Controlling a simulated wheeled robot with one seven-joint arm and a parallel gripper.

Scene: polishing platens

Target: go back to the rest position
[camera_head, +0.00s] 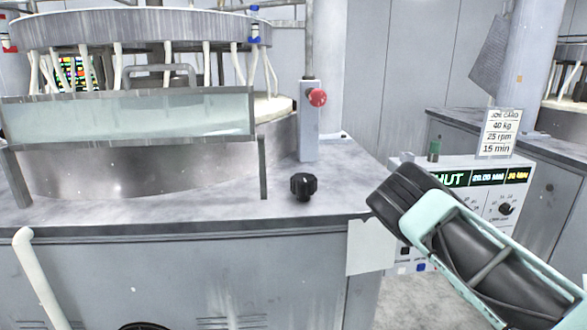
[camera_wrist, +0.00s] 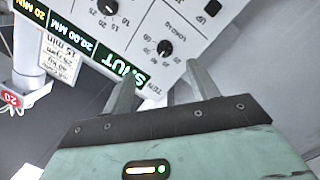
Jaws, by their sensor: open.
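My gripper (camera_wrist: 160,74) shows in the wrist view with two grey fingers apart and nothing between them. It is in front of the control panel (camera_wrist: 187,20), which appears turned over in that view. A black knob (camera_wrist: 165,47) on the panel lies just beyond the fingertips, with a visible gap. In the head view, my arm reaches in from the lower right and covers part of the same panel (camera_head: 477,163). I cannot make out the fingers there.
A polishing machine (camera_head: 150,230) with a black knob (camera_head: 303,185) and a red button (camera_head: 317,97) fills the left. A job card (camera_head: 499,132) reading 40 kg, 25 rpm, 15 min stands behind the panel. Grey floor (camera_head: 415,300) shows below.

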